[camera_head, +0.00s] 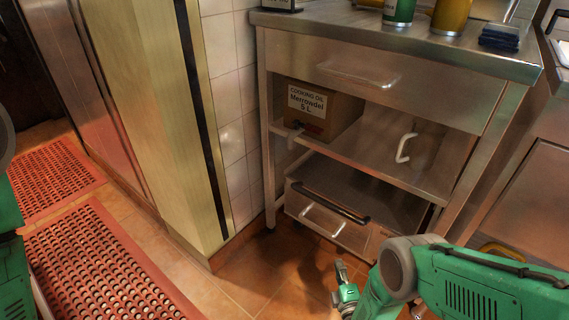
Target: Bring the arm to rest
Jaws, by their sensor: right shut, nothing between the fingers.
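My right arm (470,285) comes in from the lower right in the head view, green with a grey joint. Its right gripper (341,272) hangs low over the tiled floor, in front of the steel worktable. It is shut with nothing in it, and it is apart from the table. Some green parts of my own body show at the left edge. My left gripper is not in view.
The steel worktable (390,42) has a drawer and a shelf with a cooking oil box (322,107). A metal drawer unit (335,222) stands below. Red perforated mats (100,265) lie at left. A tiled wall and panel stand beside the table. Cans stand on top.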

